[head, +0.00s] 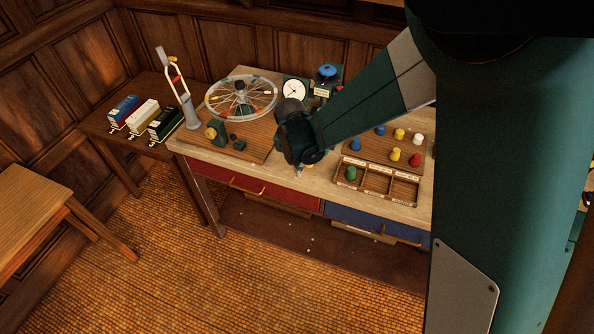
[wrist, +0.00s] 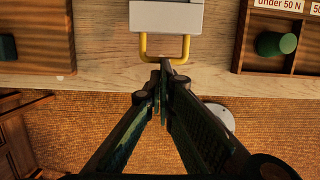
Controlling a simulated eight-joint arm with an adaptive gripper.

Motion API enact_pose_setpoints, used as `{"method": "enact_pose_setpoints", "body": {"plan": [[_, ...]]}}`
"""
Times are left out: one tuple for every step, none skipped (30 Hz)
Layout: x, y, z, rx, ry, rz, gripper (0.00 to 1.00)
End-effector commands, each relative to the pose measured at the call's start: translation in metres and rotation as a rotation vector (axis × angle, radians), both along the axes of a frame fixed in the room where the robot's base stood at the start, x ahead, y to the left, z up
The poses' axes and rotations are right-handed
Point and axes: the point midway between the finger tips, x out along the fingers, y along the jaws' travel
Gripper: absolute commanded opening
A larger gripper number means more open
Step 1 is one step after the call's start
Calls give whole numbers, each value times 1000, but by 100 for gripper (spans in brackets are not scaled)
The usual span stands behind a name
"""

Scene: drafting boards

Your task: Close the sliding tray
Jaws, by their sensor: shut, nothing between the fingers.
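A light grey tray front (wrist: 166,16) with a yellow U-shaped handle (wrist: 186,48) shows at the top of the wrist view, over the pale tabletop (wrist: 105,70). Only its near end is in the frame, so how far it slides out cannot be told. My gripper (wrist: 163,68) is shut and empty, its fingertips at the near bar of the handle; whether they touch it cannot be told. In the head view, my gripper (head: 299,171) is at the front of the bench, and my arm hides the tray there.
A board with a spoked wheel (head: 240,95) stands left, a dial gauge (head: 294,91) behind. Red (head: 240,187) and blue (head: 370,222) drawers with brass handles are under the bench top. Floor (head: 200,270) in front is clear.

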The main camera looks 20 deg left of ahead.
Motion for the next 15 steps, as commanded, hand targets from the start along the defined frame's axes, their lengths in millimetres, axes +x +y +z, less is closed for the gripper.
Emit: {"method": "enact_pose_setpoints", "body": {"plan": [[10,0,-2,1,0,-3,0],[15,0,-2,1,0,-3,0],[24,0,-2,1,0,-3,0],[30,0,-3,0,0,-2,0],[38,0,-3,1,0,-3,0],[47,0,-2,1,0,-3,0],[54,0,-3,1,0,-3,0],[62,0,-3,1,0,-3,0],[73,0,-3,1,0,-3,0],[80,0,-3,1,0,-3,0],[87,0,-3,1,0,-3,0],[96,0,-2,0,-1,-2,0],[102,0,-2,0,-1,-2,0],[108,0,-2,0,-1,-2,0],[115,0,-2,0,-1,-2,0]]}}
